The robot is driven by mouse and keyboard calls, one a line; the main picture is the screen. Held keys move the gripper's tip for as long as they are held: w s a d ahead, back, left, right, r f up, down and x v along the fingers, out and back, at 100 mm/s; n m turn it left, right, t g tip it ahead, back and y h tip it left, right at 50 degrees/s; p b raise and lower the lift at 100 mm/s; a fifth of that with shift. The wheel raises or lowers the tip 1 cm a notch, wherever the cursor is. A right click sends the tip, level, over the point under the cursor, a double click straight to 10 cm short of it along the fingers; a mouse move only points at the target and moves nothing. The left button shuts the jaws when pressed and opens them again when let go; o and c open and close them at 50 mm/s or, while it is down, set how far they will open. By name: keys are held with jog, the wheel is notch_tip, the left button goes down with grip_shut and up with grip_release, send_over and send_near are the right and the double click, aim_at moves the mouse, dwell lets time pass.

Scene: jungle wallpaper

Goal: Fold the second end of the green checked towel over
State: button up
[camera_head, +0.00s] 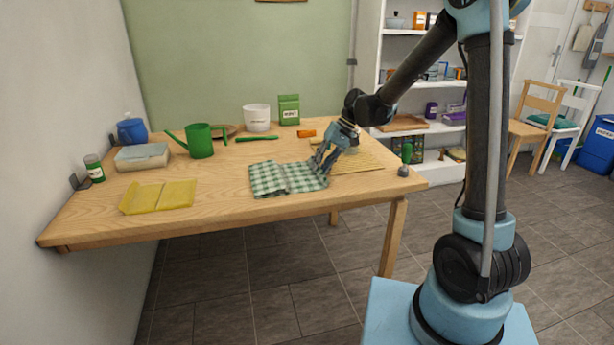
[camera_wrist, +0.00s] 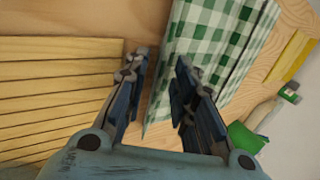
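The green checked towel (camera_head: 268,179) lies on the wooden table near its front edge. Its left part looks doubled over, with an edge running across near the middle. My gripper (camera_head: 321,167) points down at the towel's right end. In the wrist view my gripper (camera_wrist: 160,62) has its two fingers spread apart. The towel (camera_wrist: 215,40) reaches into the gap between them, with a corner near the palm. I see no finger pressed shut on the cloth. The fingertips' exact height above the table is hard to tell.
A slatted wooden mat (camera_head: 357,161) lies right of the towel. A yellow cloth (camera_head: 160,196) lies to the left. A green watering can (camera_head: 200,142), white pot (camera_head: 257,118) and green packet (camera_head: 289,110) stand behind. Bare table lies between the yellow cloth and towel.

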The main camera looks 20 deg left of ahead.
grip_shut()
jog(key=shift+s+a+r+t+h, duration=0.15)
jog(key=shift+r+t+h, duration=0.1)
jog(key=shift+r+h, duration=0.35)
jog(key=shift+a+r+t+h, duration=0.1)
jog(key=shift+r+t+h, duration=0.25)
jog(key=shift+r, duration=0.3)
jog(key=shift+a, duration=0.1)
jog(key=shift+s+a+r+t+h, duration=0.2)
jog(key=shift+a+r+t+h, duration=0.05)
jog(key=shift+r+h, duration=0.3)
jog(key=shift+s+a+r+t+h, duration=0.15)
jog(key=shift+a+r+t+h, duration=0.1)
jog(key=shift+r+h, duration=0.25)
jog(key=shift+d+r, duration=0.1)
